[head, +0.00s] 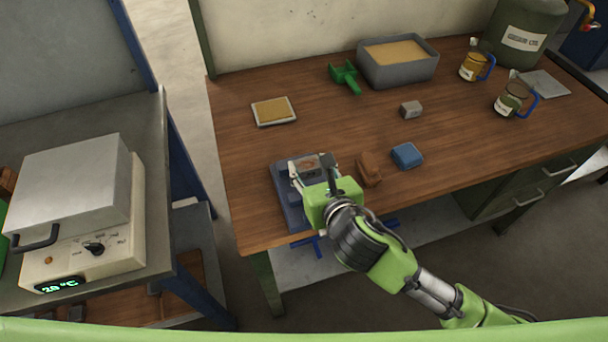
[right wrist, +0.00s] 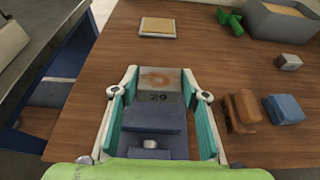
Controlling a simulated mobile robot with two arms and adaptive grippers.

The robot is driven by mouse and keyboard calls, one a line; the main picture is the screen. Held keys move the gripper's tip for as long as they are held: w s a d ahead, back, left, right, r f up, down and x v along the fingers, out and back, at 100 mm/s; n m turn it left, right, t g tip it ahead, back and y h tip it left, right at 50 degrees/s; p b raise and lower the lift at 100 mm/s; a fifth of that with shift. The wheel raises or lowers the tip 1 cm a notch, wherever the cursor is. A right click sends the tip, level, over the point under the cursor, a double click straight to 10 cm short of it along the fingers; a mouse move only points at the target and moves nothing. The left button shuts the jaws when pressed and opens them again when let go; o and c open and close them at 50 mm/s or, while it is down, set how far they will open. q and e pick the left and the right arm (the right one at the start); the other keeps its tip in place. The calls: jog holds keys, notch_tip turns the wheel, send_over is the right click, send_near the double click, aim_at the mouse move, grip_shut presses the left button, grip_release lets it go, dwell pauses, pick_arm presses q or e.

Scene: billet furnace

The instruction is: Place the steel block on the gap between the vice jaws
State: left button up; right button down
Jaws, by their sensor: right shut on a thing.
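The steel block (head: 307,163), grey with a rusty patch on top and the number 29 on its side, is between the fingertips of my right gripper (head: 312,170). The right wrist view shows the block (right wrist: 160,80) between the two teal-padded fingers, which are shut on it. The blue vice (head: 285,200) stands at the table's front left, under and around the gripper. In the right wrist view, blue vice parts (right wrist: 155,120) show between the fingers. The jaw gap is mostly hidden, and I cannot tell if the block touches the jaws. My left gripper is not in view.
A furnace (head: 80,205) stands left, across a gap.

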aim_at(304, 177)
jog(key=shift+w+a+f, duration=0.35)
jog(key=shift+a+f, duration=0.05)
jog(key=shift+f, duration=0.15)
jog(key=shift+w+a+f, duration=0.35)
jog(key=shift+f, duration=1.55)
jog(key=shift+f, duration=0.1)
jog(key=c, duration=1.2)
grip_release()
jog(key=shift+s+d+f, duration=0.1)
jog(key=shift+f, duration=0.05)
jog(key=b+v, duration=0.1)
jog(key=v, duration=1.1)
